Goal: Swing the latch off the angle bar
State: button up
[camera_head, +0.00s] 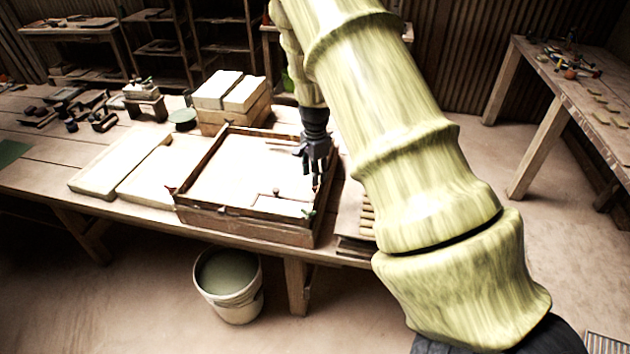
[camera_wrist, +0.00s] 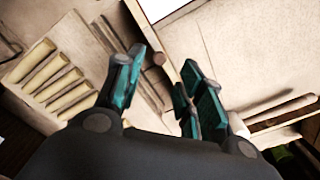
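A shallow wooden frame (camera_head: 248,228) with a white inside lies on the workbench. A thin dark bar with a bend and a small knob (camera_head: 276,191) lies across its front right part; this looks like the angle bar. A small green piece (camera_head: 309,214) sits at the front right corner and a small red piece at the front left; I cannot tell which part is the latch. My gripper (camera_head: 316,175) points down over the frame's right side. In the wrist view my gripper (camera_wrist: 162,62) is open, its teal-padded fingers apart, with a small round brown end (camera_wrist: 159,58) seen between them.
A ribbed wooden rack (camera_wrist: 57,75) lies beside the frame. White slabs (camera_head: 115,168) lie left of the frame, and stacked blocks (camera_head: 231,92) stand behind it. A bucket (camera_head: 229,287) stands on the floor in front. My arm hides the bench's right part.

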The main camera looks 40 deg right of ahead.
notch_tip(320, 180, up, 7)
jog(key=shift+r, duration=0.2)
dwell(0.6)
